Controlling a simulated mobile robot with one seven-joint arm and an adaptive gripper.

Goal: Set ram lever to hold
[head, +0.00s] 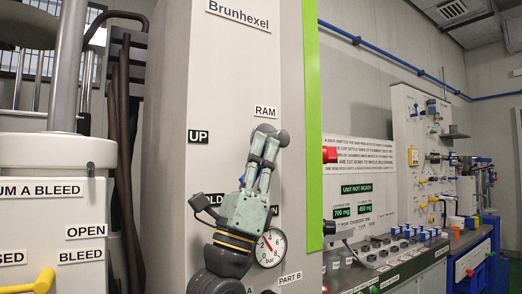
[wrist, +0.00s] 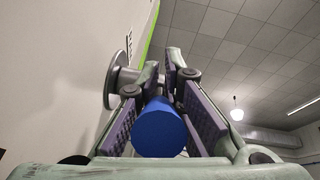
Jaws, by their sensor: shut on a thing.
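My gripper (head: 265,152) is at the ram lever on the tall grey cabinet, below the RAM label (head: 265,111). In the wrist view, its purple-padded fingers are shut on the blue lever handle (wrist: 160,130), with a pad on each side. The lever's round grey hub (wrist: 122,88) is on the panel, left of the fingers. The UP label (head: 198,136) is left of my gripper. The HOLD label (head: 213,201) is partly covered by my arm. The lever is mostly hidden in the head view, so its exact angle is unclear.
A pressure gauge (head: 269,247) is close to the right of my wrist, with a PART B label (head: 290,278) below it. A white bleed unit (head: 55,210) stands at the left. A bench with several blue-capped controls (head: 405,234) runs along the right.

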